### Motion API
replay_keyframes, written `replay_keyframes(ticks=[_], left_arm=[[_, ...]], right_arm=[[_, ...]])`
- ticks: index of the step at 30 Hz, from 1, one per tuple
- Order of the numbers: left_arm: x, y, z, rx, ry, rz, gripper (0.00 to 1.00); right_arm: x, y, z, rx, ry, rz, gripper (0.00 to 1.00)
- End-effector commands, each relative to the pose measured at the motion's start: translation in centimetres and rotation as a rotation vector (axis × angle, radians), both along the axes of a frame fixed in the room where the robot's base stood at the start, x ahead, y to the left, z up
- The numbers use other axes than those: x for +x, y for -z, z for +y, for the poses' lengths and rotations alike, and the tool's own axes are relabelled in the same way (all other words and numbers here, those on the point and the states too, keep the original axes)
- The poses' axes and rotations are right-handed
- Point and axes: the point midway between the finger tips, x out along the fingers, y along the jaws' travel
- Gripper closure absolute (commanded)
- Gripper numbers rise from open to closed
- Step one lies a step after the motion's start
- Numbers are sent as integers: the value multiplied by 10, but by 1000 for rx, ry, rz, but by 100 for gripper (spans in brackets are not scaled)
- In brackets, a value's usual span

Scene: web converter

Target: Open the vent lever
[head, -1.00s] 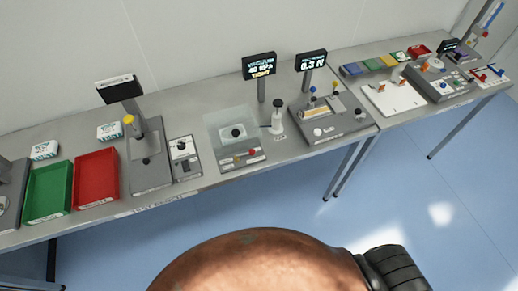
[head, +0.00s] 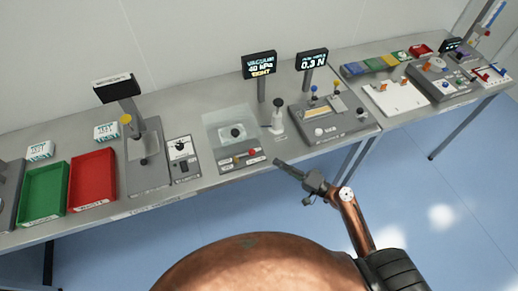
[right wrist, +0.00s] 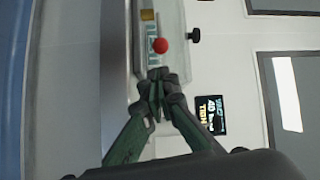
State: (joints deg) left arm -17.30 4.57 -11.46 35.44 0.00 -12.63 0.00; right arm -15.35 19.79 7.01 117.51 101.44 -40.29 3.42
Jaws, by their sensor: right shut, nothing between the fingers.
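The red ball knob (right wrist: 160,46) also shows in the right wrist view, just beyond the fingertips. My right gripper (head: 278,162) is shut and empty, in front and to the right of the red knob, apart from it. It also shows in the right wrist view (right wrist: 157,76). My left gripper is not in view.
A display (head: 259,66) reading 40 kPa stands behind the chamber. A white-and-grey post (head: 278,118) is to its right, a switch box (head: 183,158) to its left. Red (head: 93,180) and green (head: 43,193) trays lie farther left. The floor in front is clear.

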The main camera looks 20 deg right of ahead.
Motion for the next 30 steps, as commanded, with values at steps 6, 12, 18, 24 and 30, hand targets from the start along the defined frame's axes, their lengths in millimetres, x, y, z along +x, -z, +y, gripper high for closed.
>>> replay_keyframes(ticks=[6,12,18,24,30], left_arm=[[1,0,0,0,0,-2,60],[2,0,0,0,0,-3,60],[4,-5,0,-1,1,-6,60],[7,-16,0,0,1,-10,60],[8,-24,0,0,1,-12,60]], right_arm=[[6,-6,-6,43,18,-1,100],[6,-6,-5,42,19,-1,100],[17,-8,3,42,16,-2,100],[44,-12,25,43,16,-3,100],[70,-13,44,42,16,-2,100]])
